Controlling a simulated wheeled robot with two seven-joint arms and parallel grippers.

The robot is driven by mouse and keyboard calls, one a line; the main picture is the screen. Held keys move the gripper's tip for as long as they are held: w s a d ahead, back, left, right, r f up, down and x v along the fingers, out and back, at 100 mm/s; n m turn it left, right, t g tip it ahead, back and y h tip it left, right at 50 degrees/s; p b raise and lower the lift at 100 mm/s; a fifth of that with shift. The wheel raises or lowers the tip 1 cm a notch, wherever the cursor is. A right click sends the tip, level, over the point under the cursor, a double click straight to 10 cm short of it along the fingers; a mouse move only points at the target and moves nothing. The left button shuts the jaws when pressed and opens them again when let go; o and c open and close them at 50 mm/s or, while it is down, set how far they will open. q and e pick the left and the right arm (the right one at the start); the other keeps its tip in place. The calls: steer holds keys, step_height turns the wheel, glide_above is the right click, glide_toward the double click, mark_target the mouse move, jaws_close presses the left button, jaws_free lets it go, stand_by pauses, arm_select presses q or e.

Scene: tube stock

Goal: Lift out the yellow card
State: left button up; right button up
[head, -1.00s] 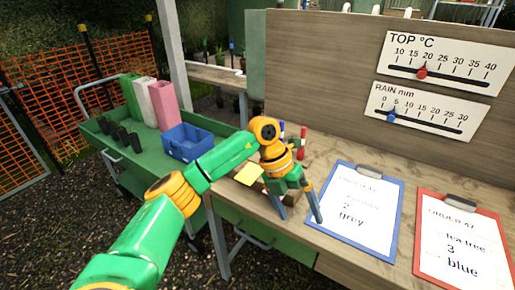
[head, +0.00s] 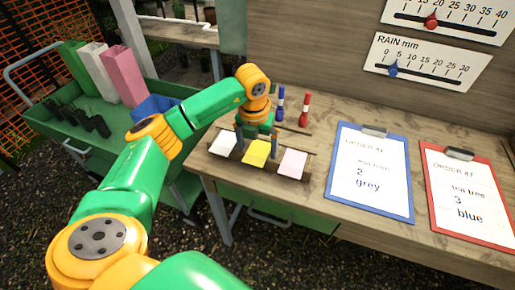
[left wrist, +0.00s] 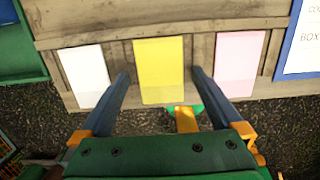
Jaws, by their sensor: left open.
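My left gripper (head: 256,150) is open over the holder. In the left wrist view its fingers (left wrist: 161,76) show on either side of the yellow card, apart from it. My right gripper is not in view.
A blue clipboard (head: 371,172) and a red clipboard (head: 467,196) lie to the right. A blue marker (head: 281,103) and a red marker (head: 304,109) stand behind the holder. A green cart (head: 58,126) with a blue bin (head: 155,107) is at left.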

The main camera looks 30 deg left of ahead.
arm_select(q)
steer(key=c, duration=1.2)
